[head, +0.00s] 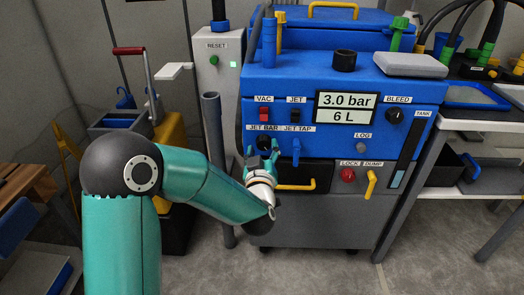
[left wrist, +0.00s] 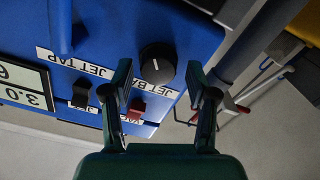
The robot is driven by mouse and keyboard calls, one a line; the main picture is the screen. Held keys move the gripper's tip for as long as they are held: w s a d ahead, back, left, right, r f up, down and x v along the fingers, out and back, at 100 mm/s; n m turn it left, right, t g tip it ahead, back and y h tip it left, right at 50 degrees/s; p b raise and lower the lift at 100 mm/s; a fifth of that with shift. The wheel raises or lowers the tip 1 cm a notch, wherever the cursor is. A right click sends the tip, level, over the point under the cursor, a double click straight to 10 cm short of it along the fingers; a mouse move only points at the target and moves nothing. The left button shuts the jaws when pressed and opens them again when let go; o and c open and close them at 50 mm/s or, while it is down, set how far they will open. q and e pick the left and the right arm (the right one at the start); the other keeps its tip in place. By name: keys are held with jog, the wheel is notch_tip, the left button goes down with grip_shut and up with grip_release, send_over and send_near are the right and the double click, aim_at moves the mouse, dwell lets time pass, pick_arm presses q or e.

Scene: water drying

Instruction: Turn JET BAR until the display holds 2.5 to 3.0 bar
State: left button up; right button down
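The JET BAR knob (head: 264,142) is a round black dial with a white mark on the blue machine's front. In the left wrist view the knob (left wrist: 158,62) lies ahead, between the lines of my two fingers. The display (head: 345,107) reads 3.0 bar and 6 L; part of it shows upside down in the left wrist view (left wrist: 24,84). My left gripper (head: 262,158) is just below and in front of the knob. Its fingers (left wrist: 158,78) are spread, with nothing gripped between them. Whether a fingertip touches the knob cannot be told. My right gripper is not in view.
Close by are the red VAC switch (head: 264,114), the black JET switch (head: 295,115) and the blue JET TAP lever (head: 296,151). A grey upright pipe (head: 214,135) stands left of the machine. Below are a yellow handle (head: 296,186) and the red LOCK knob (head: 348,175).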

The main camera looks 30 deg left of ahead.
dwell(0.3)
pick_arm(q)
jog(key=v, duration=0.7)
jog(key=shift+d, duration=0.15)
jog(key=shift+s+f, duration=0.1)
jog(key=shift+s, duration=0.1)
